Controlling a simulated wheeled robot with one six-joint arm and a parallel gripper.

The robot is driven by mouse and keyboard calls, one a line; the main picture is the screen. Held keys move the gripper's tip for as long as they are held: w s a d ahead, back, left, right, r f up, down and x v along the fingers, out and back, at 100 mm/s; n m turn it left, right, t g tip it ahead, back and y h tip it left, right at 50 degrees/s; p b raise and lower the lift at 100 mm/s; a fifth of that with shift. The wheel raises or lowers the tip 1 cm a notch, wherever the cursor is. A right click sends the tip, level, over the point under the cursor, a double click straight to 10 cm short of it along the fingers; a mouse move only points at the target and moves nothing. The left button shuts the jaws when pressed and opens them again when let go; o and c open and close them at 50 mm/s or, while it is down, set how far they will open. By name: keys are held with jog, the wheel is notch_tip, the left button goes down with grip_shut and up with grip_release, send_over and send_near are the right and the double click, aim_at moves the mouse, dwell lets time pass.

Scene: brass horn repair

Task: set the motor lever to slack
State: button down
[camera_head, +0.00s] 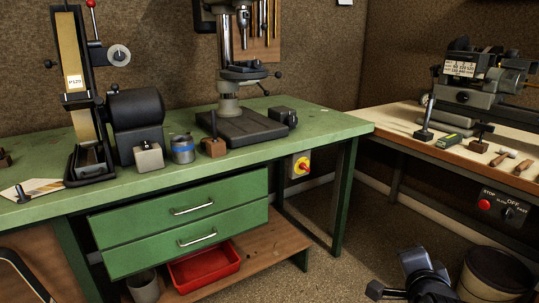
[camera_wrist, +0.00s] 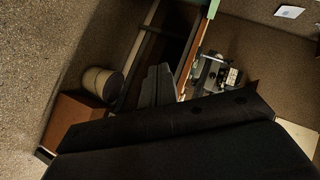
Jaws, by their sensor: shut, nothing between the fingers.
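No lever marked motor or slack can be made out. A red-knobbed lever (camera_head: 90,4) rises from the belt grinder (camera_head: 73,80) at the left of the green bench; I cannot tell if it is the motor lever. The drill press (camera_head: 230,90) stands on the same bench, its head cut off by the top edge. My gripper (camera_wrist: 158,85) is shut and empty in the wrist view, pointing towards the right-hand bench and touching nothing. In the head view my dark wrist is low at the right, well away from both machines.
The green bench (camera_head: 330,122) carries a blue-banded tin (camera_head: 182,149) and small blocks. A lathe-like machine (camera_head: 475,80) and hand tools stand on the right bench, with a switch panel (camera_head: 500,208) below. A round bin (camera_head: 495,272) stands on the floor. Floor between benches is clear.

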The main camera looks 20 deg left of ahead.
jog(key=w+r+m+t+h+p, duration=0.2)
jog(key=r+m+t+p, duration=0.3)
jog(key=r, duration=1.7)
jog(key=w+r+m+t+h+p, duration=0.2)
jog(key=r+m+t+p, duration=0.3)
jog(key=r+m, duration=1.1)
notch_tip(320, 180, up, 6)
jog(key=shift+w+d+t+h+p, duration=0.3)
jog(key=shift+w+d+p, duration=0.15)
jog(key=shift+p, duration=0.8)
jog(key=shift+w+a, duration=0.1)
